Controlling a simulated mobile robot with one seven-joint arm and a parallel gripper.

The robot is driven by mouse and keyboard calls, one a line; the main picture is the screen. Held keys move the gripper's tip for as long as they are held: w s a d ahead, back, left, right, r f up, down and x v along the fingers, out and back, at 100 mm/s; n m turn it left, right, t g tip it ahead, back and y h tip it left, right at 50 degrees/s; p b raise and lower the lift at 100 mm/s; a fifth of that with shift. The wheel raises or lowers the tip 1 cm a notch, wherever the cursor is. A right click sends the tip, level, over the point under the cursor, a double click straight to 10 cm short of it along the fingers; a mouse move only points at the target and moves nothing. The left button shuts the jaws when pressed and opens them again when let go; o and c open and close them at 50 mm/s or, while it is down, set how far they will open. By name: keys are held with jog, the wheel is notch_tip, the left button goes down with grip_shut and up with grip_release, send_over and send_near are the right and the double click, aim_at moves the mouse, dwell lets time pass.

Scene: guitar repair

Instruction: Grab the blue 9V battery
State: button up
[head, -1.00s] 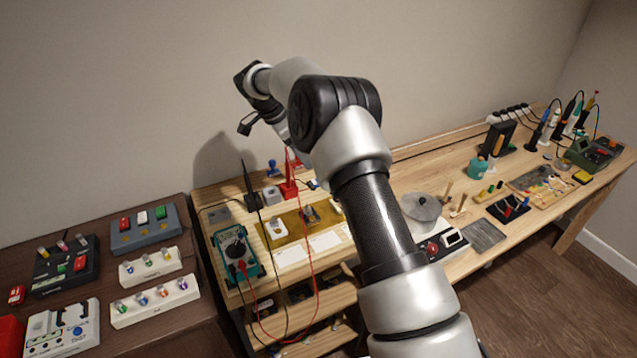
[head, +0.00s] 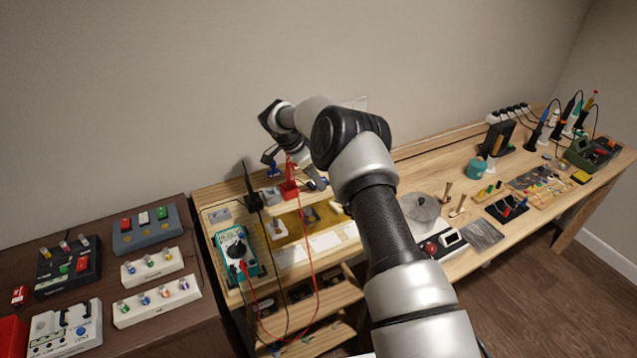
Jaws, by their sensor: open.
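My gripper (head: 316,181) is small and partly hidden behind my own arm. I cannot pick out the blue 9V battery for certain. Small bluish items show on the shelf around the gripper, too small to identify, and the wrist may hide part of that spot.
A teal multimeter (head: 236,249) lies at the bench's left. Pedals fill the dark table (head: 160,331).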

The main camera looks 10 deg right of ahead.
grip_shut()
jog(key=shift+r, duration=0.1)
